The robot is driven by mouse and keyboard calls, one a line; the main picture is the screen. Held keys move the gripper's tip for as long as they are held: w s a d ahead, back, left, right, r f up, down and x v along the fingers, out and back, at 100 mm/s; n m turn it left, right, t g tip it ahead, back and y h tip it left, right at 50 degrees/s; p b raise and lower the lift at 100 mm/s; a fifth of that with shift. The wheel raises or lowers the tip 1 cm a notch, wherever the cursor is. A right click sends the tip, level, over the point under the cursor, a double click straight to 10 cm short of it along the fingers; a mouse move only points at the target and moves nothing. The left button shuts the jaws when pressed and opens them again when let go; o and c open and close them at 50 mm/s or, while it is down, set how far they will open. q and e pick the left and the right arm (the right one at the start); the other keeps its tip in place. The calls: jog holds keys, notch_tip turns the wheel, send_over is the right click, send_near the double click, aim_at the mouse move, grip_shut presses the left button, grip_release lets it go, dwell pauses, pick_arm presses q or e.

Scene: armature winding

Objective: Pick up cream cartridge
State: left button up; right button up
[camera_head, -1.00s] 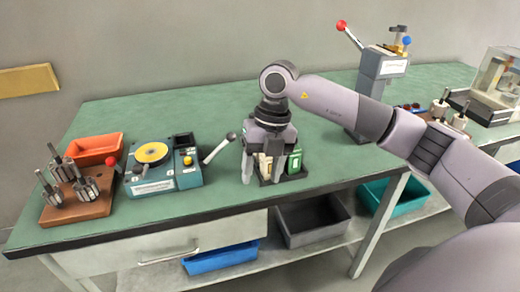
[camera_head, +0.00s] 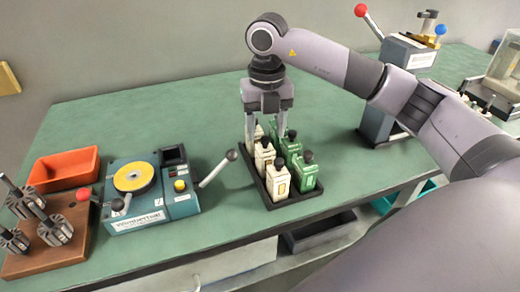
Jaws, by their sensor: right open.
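Several cream cartridges (camera_head: 277,184) with dark knobs stand upright in the left column of a black tray (camera_head: 303,197). Green cartridges (camera_head: 305,175) stand in the right column beside them. My right gripper (camera_head: 265,134) points down over the back of the tray, open. Its fingers partly hide the rear cartridges, and I cannot tell whether they touch or straddle one. My left gripper is not in view.
A winding machine (camera_head: 150,221) with a yellow disc and a lever (camera_head: 219,168) stands left of the tray. An orange bin (camera_head: 63,171) and a brown block with armatures (camera_head: 72,246) are farther left. A lever press (camera_head: 385,108) stands right, behind my arm.

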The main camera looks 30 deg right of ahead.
aim_at(265, 144)
notch_tip(265, 144, down, 7)
jog(key=shift+a+f, duration=0.1)
dwell(0.3)
jog(key=shift+c, duration=0.4)
jog(key=c, duration=0.8)
